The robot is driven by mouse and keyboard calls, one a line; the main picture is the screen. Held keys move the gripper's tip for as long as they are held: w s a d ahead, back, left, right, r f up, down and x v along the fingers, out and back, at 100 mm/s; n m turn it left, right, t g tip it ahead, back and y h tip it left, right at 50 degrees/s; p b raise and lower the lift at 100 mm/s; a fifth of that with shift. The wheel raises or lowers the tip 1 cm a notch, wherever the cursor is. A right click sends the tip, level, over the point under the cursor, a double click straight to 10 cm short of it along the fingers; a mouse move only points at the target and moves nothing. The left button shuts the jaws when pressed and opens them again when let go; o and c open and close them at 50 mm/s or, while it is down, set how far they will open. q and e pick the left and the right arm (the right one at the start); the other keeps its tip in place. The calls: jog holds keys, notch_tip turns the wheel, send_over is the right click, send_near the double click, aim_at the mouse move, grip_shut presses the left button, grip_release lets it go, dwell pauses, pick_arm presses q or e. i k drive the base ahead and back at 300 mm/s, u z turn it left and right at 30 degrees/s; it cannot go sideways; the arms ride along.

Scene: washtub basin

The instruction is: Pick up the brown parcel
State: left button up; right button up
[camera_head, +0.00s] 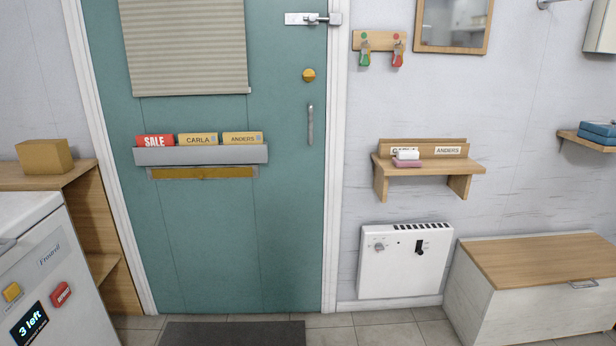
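The brown parcel (45,156) is a small box-shaped package at the left of the head view. It sits upright on top of a wooden shelf unit (98,215), left of the teal door. Nothing covers it. Neither of my grippers shows in this view.
A white appliance (50,275) stands in front of the shelf unit at lower left. The teal door (220,240) has a letter tray (200,156). A wall heater (405,262) and a wooden-topped bench (545,262) stand at right. A dark mat (232,333) lies on the floor.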

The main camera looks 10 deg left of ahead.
aim_at(41, 157)
jog(key=u, duration=0.35)
jog(key=i, duration=2)
jog(key=u, duration=0.9)
